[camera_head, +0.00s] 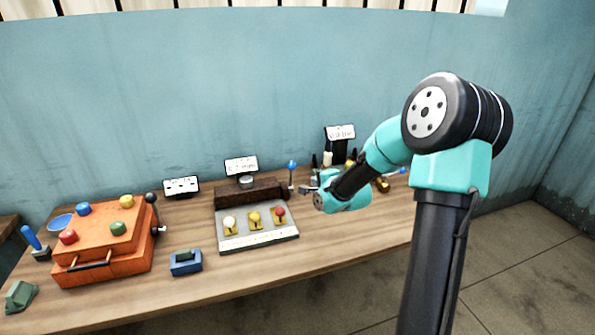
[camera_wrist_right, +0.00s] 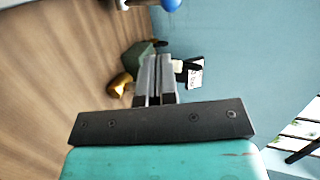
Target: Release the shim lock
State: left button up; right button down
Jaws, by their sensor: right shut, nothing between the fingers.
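I cannot tell for sure which part is the shim lock. A grey panel (camera_head: 258,240) with white, yellow and red knobs sits mid-table, with a dark brown block (camera_head: 250,194) behind it. A blue-topped upright pin (camera_head: 291,166) stands at that block's right end. My right gripper (camera_head: 307,189) is just right of the pin, shut and empty. In the right wrist view, its fingers (camera_wrist_right: 153,68) lie together, and a blue ball (camera_wrist_right: 171,5) shows at the top edge, apart from them. My left gripper is not in view.
An orange box (camera_head: 105,255) with coloured knobs and a black-knobbed lever stands at the left. A small blue box (camera_head: 186,262) is near the front edge. Dark bottles and a sign (camera_head: 341,132) stand behind my right arm. A gold object (camera_wrist_right: 121,84) is near the fingers.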

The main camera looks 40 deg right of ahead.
aim_at(295, 168)
jog(key=x, duration=0.9)
jog(key=r+x, duration=0.1)
jog(key=x, duration=0.3)
jog(key=shift+w+f, duration=0.1)
jog(key=shift+w, duration=0.5)
jog(key=shift+d, duration=0.15)
